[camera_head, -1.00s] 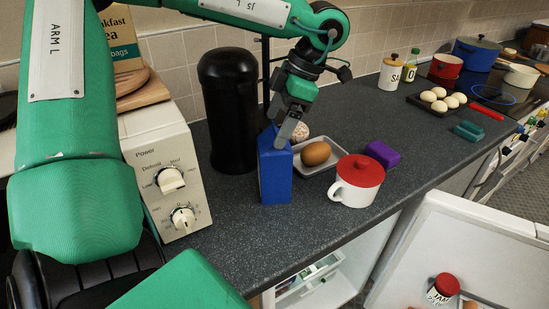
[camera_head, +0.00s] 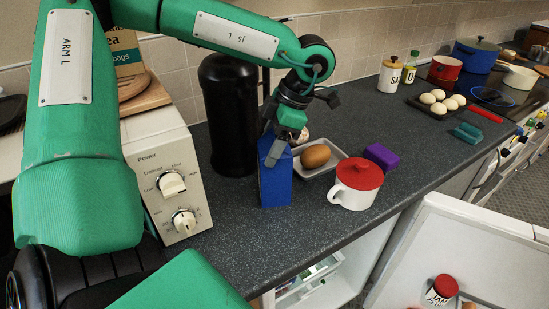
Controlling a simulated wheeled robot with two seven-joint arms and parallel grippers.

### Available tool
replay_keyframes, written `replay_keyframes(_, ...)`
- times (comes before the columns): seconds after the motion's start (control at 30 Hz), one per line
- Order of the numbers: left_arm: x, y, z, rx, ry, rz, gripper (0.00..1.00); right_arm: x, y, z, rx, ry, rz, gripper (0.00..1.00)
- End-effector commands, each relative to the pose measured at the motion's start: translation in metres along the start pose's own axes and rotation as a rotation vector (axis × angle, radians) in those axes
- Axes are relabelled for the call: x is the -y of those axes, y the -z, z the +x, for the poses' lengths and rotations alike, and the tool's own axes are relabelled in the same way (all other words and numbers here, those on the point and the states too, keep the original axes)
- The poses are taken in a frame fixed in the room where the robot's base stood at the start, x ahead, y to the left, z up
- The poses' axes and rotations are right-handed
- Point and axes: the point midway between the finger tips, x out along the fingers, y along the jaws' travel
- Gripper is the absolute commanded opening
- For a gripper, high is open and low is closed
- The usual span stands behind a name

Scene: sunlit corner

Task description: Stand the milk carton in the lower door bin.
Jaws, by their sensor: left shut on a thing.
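My left gripper (camera_head: 276,148) comes down from above and is shut on the carton's top. The carton's base looks to be on or very near the counter; I cannot tell if it is lifted. The open fridge door (camera_head: 440,240) is at the lower right. A jam jar (camera_head: 440,290) and an egg show in a door compartment at the bottom edge. The lower door bin is not clearly visible. My right gripper is not in view.
A microwave (camera_head: 165,180) is at left. The fridge interior (camera_head: 345,258) lies below the counter.

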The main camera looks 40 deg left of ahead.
Motion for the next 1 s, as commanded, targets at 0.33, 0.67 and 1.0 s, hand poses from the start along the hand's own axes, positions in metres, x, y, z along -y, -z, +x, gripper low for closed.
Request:
replay_keyframes(0.33, 0.000, 0.000, -0.002, 0.001, -0.002, -0.001, 0.00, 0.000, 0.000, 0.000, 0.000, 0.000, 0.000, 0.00)
replay_keyframes(0.67, -0.001, 0.009, -0.024, 0.004, -0.005, -0.002, 0.00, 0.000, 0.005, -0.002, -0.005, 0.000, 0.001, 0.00)
replay_keyframes(1.0, -0.001, 0.043, -0.106, 0.005, -0.006, -0.004, 0.00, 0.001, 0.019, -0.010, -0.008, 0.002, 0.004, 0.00)
